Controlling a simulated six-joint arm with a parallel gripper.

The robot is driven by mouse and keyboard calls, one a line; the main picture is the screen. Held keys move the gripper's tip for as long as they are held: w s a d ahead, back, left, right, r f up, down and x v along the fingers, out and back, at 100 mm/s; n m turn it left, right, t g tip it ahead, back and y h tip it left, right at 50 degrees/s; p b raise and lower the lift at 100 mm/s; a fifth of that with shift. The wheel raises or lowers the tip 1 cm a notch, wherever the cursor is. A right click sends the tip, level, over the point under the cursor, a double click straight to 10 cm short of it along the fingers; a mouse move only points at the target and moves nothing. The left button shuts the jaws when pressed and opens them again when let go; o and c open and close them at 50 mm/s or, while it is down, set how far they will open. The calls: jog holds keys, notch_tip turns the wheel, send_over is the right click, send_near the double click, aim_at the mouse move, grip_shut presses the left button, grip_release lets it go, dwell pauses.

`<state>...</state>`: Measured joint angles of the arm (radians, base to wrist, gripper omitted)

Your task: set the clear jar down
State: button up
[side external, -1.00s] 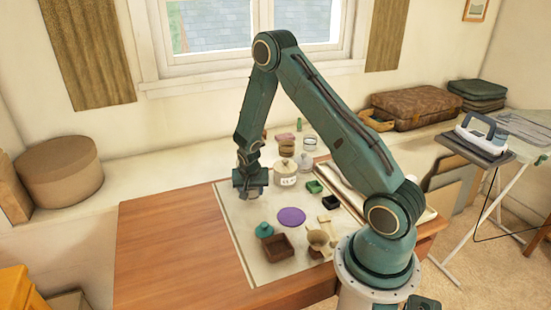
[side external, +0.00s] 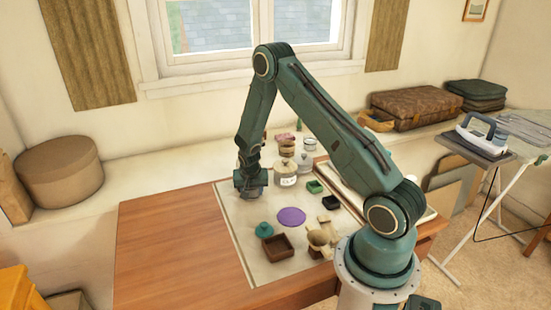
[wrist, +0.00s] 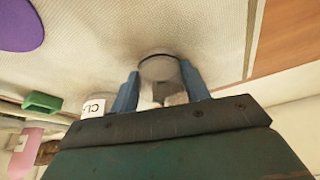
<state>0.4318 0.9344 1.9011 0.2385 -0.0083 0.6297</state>
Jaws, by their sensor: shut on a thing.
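My gripper (side external: 251,188) is low over the far left part of the pale mat (side external: 262,268), left of a white labelled canister. In the wrist view my gripper's two blue fingers (wrist: 160,92) are shut on the clear jar (wrist: 158,70), whose round greyish end shows between the fingertips. The jar does not show clearly in the side view, where the gripper hides it. I cannot tell whether its base touches the mat.
The labelled canister (side external: 285,180) stands close on the right. A purple disc (side external: 291,216), a green box (side external: 314,187), a brown tray (side external: 277,246) and a teal-topped item (side external: 264,230) lie on the mat. The wooden table (side external: 160,240) is bare on the left.

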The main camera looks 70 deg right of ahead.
jog(key=o, duration=1.1)
jog(key=shift+c, duration=0.2)
jog(key=v, duration=1.2)
jog(key=shift+r, duration=0.2)
